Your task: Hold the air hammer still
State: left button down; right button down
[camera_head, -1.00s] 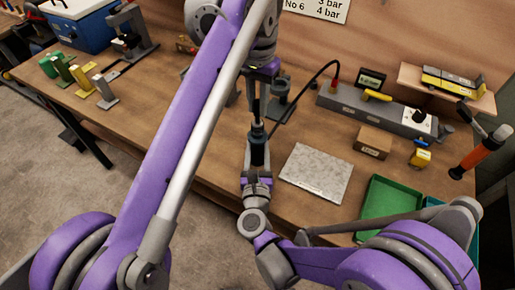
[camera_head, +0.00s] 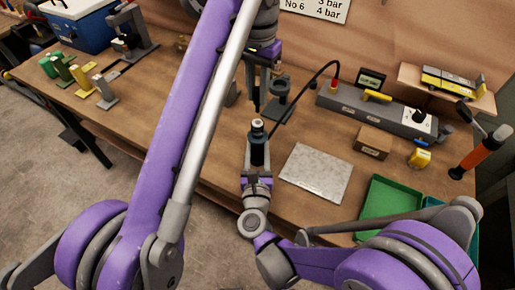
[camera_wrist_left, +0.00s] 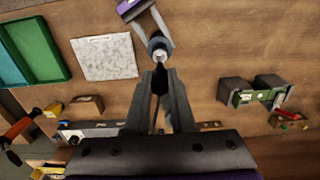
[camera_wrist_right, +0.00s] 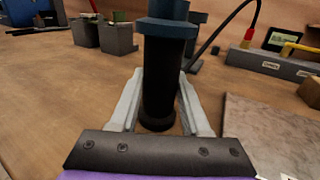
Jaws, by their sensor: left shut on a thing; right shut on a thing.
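The air hammer (camera_head: 258,150) stands upright, a dark cylinder with a light metal top. My right gripper (camera_head: 257,182) is shut around its body from the near side. In the right wrist view its black body (camera_wrist_right: 162,85) is between the fingers (camera_wrist_right: 158,118), with a blue collar above. My left gripper (camera_head: 257,90) is above the hammer, shut on a thin dark piece (camera_wrist_left: 161,82). In the left wrist view, the hammer's round top (camera_wrist_left: 159,50) shows just beyond the fingertips. The dark piece is apart from the hammer top in the head view.
A flat grey plate (camera_head: 316,173) lies right of the hammer, with a green tray (camera_head: 388,198) beyond it. A cardboard box (camera_head: 373,142), a grey rail unit (camera_head: 350,103) and a tool with an orange handle (camera_head: 480,153) are farther right.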

jog(key=shift+c, duration=1.4)
grip_release()
jog(key=s, duration=1.2)
jog(key=shift+a, duration=0.1)
